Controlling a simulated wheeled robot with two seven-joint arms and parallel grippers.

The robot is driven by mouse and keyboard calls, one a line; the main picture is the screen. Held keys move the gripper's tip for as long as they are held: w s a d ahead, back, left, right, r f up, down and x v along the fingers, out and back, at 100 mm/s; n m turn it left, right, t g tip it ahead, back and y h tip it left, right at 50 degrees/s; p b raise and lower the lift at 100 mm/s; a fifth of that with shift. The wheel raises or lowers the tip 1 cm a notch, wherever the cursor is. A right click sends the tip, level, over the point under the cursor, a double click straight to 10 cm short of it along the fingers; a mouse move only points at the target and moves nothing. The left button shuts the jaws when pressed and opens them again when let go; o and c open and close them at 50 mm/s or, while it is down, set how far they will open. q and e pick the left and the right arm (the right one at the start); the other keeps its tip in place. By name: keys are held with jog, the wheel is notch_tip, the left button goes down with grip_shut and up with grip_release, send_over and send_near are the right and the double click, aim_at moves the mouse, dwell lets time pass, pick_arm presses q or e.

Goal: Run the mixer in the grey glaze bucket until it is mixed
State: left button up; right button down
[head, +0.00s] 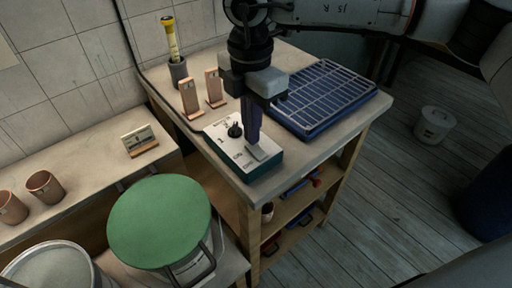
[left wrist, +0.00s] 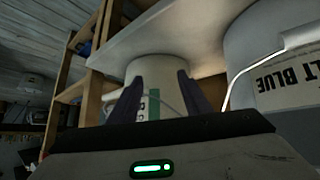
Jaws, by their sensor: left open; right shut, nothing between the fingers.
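A control box (head: 232,153) with a pale top, teal sides, a black knob (head: 235,131) and a grey paddle (head: 264,150) sits on the worktop. My right gripper (head: 253,142) is shut and empty, pointing down at the box beside the paddle; I cannot tell whether it touches. A bucket with a green lid (head: 160,222) stands lower left, and a pale bucket (head: 48,268) is at the bottom left edge. I cannot tell which is the grey glaze bucket, and no mixer is clear. My left gripper (left wrist: 158,88) is open, a white bucket with a green stripe (left wrist: 143,75) showing between its fingers.
A blue rack tray (head: 320,98) lies right of the box. Two copper-coloured tiles (head: 191,98) and a grey cup (head: 178,74) holding a yellow-topped tool stand behind it. Copper-coloured cups (head: 45,187) are at left. A bucket lettered "LT BLUE" (left wrist: 280,70) is in the left wrist view.

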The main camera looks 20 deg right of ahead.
jog(key=shift+f+b, duration=0.65)
jog(key=shift+f, duration=0.1)
dwell(0.8)
notch_tip(320, 180, up, 7)
jog(key=p, duration=0.3)
dwell(0.7)
dwell(0.4)
